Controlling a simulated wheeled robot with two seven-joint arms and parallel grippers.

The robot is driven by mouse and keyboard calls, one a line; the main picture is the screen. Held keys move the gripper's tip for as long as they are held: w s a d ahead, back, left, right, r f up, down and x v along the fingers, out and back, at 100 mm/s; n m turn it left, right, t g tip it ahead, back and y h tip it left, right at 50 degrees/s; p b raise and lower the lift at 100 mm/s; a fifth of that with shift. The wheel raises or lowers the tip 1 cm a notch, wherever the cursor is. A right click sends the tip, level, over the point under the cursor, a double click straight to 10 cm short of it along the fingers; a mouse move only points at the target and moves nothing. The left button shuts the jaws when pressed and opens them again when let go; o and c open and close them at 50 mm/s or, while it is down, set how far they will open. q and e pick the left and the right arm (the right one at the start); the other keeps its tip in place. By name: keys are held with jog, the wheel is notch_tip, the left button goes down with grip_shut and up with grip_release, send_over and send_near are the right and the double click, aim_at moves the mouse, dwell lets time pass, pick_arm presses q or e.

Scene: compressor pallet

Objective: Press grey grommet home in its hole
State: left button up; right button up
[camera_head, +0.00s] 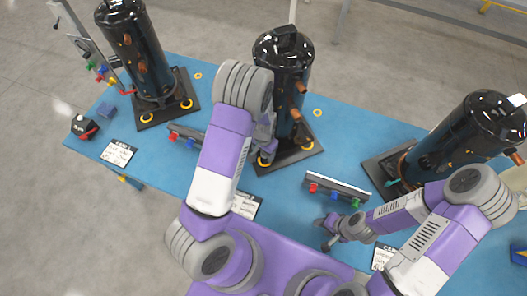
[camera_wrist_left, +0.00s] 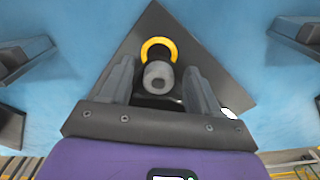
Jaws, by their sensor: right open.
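The grey grommet (camera_wrist_left: 158,76) shows in the left wrist view, between the fingers of my left gripper (camera_wrist_left: 159,82). The dark finger ends reach in to its sides. A yellow ring (camera_wrist_left: 158,43) on the dark base plate (camera_wrist_left: 205,55) lies just beyond it, and the grommet covers the ring's near part. The hole inside the ring is partly hidden, and I cannot tell whether the grommet touches the plate. In the head view my left gripper (camera_head: 266,150) is at the front left corner of the middle compressor's plate (camera_head: 305,153). My right gripper (camera_head: 329,232) is open over the blue table.
The middle compressor (camera_head: 277,80) stands beside my left gripper, with two more compressors at the left (camera_head: 137,50) and right (camera_head: 467,135). Racks with coloured parts (camera_head: 337,187) and label cards (camera_head: 118,153) lie along the front of the blue table (camera_head: 352,130).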

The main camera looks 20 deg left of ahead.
aim_at(263, 155)
pick_arm(q)
notch_tip(263, 155, up, 8)
jog(key=shift+f+p, duration=0.2)
jog(key=shift+p, duration=0.55)
pick_arm(e)
jog(key=shift+r, duration=0.8)
pick_arm(q)
jog(key=shift+s+f, duration=0.1)
